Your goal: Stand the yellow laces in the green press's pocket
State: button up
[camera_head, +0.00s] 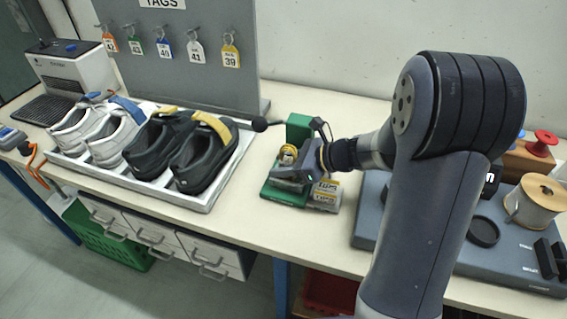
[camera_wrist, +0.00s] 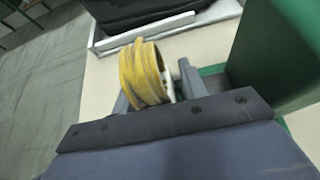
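The yellow laces (camera_wrist: 143,76) are a coiled bundle between my gripper's two grey fingers (camera_wrist: 160,88) in the wrist view. In the head view the laces (camera_head: 288,154) show as a small yellow ring at my gripper (camera_head: 292,172), over the green press. The gripper appears shut on them. The green press (camera_head: 299,127) has an upright green block and a green base (camera_head: 284,194); its block fills the right of the wrist view (camera_wrist: 285,50). The press's pocket is hidden by my gripper, and I cannot tell whether the laces touch the press.
Small labelled boxes (camera_head: 325,194) stand against the press's right side. A dark lever with a black knob (camera_head: 260,124) sticks out left. A shoe tray (camera_head: 205,207) lies left; a grey board (camera_head: 366,232) with a spool (camera_head: 535,203) lies right.

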aim_at(284, 158)
jog(key=shift+o, duration=0.5)
jog(key=v, duration=1.1)
jog(key=shift+f, duration=0.1)
jog(key=shift+a, duration=0.1)
jog(key=x, duration=1)
jog(key=shift+w+a+f, duration=0.1)
jog(key=shift+a+f, duration=0.05)
jog(key=shift+a, duration=0.2)
notch_tip(284, 158, up, 2)
jog(key=shift+w+r+p, duration=0.1)
jog(key=shift+r+p, duration=0.1)
jog(key=shift+p, duration=0.7)
jog(key=shift+r+p, duration=0.45)
jog(key=shift+r, duration=0.15)
jog(key=shift+f, duration=0.15)
